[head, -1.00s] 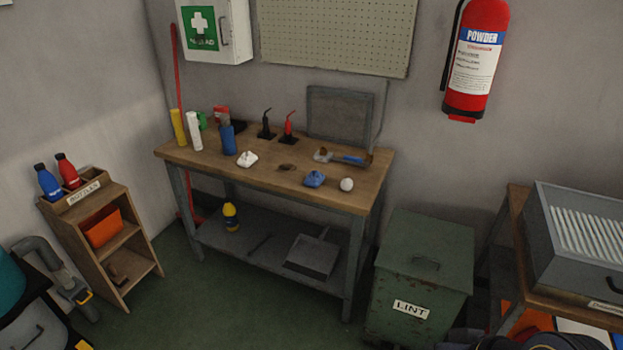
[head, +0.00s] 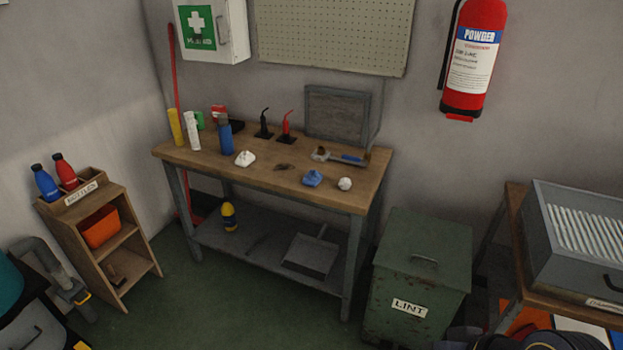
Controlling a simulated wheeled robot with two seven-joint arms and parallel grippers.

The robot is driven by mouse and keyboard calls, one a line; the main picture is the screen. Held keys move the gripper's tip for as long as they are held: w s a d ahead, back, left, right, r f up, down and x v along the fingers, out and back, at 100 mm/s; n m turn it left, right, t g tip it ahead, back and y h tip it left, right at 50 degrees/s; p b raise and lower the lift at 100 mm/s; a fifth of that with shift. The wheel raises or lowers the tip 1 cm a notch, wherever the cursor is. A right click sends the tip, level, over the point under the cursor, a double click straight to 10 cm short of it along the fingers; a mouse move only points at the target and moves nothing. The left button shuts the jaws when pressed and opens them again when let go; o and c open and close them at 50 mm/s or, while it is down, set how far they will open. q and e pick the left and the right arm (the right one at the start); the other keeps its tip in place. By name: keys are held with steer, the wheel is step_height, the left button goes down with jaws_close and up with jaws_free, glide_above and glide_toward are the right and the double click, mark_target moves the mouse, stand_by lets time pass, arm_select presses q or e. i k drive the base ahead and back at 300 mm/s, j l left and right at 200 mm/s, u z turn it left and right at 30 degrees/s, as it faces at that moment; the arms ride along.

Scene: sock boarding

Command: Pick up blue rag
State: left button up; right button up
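The blue rag (head: 312,179) is a small crumpled bundle on the wooden workbench (head: 325,199), near its front edge and right of the middle. Nothing covers it. A small white ball-like thing (head: 345,184) lies just to its right, with a narrow gap between them. A crumpled white rag (head: 245,158) lies farther left on the bench.
Bottles and tubes (head: 224,137) stand at the bench's left. A brush with blue (head: 345,158) lies behind the rag. A green lint bin (head: 418,268) stands right of the bench, a bottle shelf (head: 130,255) left. Green floor (head: 185,305) is open in front.

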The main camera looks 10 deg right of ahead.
mark_target(313, 178)
steer(key=i+j+z, duration=0.35)
steer(key=i, duration=0.45)
steer(key=i+j+z, duration=0.4)
steer(key=i+j, duration=0.3)
steer(key=i+j+z, duration=0.35)
steer(key=i+j, duration=0.2)
steer(key=j, duration=0.45)
